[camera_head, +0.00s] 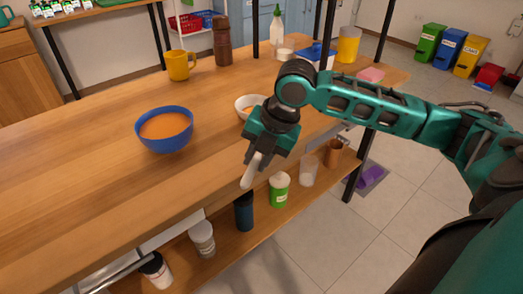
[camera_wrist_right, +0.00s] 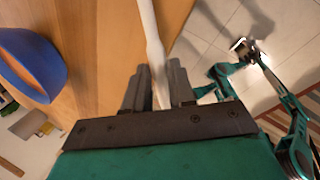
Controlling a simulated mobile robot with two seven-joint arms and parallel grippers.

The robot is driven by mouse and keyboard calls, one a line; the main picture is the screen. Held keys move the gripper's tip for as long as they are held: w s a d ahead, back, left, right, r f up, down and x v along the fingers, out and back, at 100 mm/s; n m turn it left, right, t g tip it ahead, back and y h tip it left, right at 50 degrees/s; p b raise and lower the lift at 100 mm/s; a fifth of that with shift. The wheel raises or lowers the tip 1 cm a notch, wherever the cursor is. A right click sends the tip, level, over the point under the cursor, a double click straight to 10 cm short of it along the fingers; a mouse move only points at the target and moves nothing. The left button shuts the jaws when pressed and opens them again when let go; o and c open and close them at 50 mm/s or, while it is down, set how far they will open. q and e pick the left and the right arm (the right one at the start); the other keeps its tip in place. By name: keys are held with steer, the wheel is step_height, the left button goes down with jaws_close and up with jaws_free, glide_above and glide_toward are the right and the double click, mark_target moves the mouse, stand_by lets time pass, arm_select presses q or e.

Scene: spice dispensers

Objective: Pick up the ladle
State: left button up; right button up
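The ladle shows as a pale, whitish rod (camera_head: 250,171) in the head view, angled down from my right gripper (camera_head: 265,150) at the front edge of the wooden table. In the right wrist view its pale shaft (camera_wrist_right: 150,32) runs between the two grey fingers of my right gripper (camera_wrist_right: 157,88) and leaves the picture at the top. The fingers sit close against it on both sides, so the gripper looks shut on it. The ladle's scoop cannot be made out. My left gripper is not seen in the head view.
A blue bowl (camera_head: 164,142) with orange contents stands on the table, left of my gripper. A white bowl (camera_head: 246,104) is partly behind my arm. A yellow mug (camera_head: 180,65) and brown bottle (camera_head: 222,42) stand farther back. Jars and cups line the lower shelf (camera_head: 232,240).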

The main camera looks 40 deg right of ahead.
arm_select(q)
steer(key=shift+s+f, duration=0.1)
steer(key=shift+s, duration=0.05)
arm_select(e)
jaws_close()
steer(key=shift+r, duration=0.1)
step_height(320, 180, up, 16)
steer(key=f+p, duration=0.1)
steer(key=p, duration=0.4)
step_height(320, 180, up, 5)
steer(key=p, duration=0.2)
glide_above(257, 163)
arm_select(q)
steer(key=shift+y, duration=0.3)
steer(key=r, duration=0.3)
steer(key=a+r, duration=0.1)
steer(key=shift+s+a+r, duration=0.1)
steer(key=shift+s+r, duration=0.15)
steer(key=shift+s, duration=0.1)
arm_select(e)
steer(key=shift+d, duration=0.1)
steer(key=shift+c, duration=0.9)
jaws_free()
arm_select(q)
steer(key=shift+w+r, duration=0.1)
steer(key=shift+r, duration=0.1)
arm_select(e)
steer(key=shift+f, duration=0.1)
jaws_close()
